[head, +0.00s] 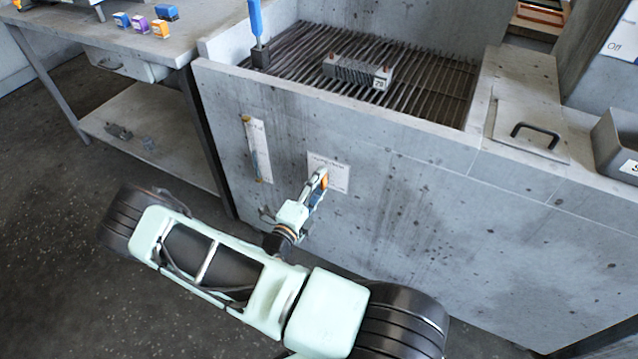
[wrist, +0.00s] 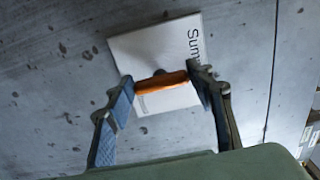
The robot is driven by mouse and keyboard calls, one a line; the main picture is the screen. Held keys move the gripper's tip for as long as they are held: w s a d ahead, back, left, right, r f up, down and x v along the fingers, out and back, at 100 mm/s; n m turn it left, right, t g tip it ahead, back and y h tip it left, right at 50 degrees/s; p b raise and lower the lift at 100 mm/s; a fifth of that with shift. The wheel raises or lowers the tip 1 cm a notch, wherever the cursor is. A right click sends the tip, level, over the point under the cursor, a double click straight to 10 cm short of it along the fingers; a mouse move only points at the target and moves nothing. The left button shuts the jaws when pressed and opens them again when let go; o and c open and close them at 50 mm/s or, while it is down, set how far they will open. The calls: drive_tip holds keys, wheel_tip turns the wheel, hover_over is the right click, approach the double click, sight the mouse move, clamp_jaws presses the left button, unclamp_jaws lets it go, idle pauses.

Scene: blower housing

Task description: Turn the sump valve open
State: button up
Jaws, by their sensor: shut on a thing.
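The sump valve has an orange lever handle (wrist: 161,83) that lies nearly crosswise between my fingers in the wrist view. In the head view, a bit of the orange handle (head: 324,182) shows at my fingertips. A white label plate (wrist: 155,50) reading "Sum…" is behind it on the concrete wall; it also shows in the head view (head: 335,172). My gripper (wrist: 162,84) is shut on the handle, with a finger at each end. In the head view my gripper (head: 321,183) reaches the front wall. The valve's body is mostly hidden behind the handle.
A sight gauge (head: 257,150) is on the wall left of the label. Above is an open basin with a grate (head: 430,90) holding a finned block (head: 357,71). A handled lid (head: 530,135) is at right. A workbench (head: 60,45) stands at left.

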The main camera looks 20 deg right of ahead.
drive_tip(key=o, duration=1.2)
drive_tip(key=shift+c, duration=0.2)
drive_tip(key=v, duration=1.2)
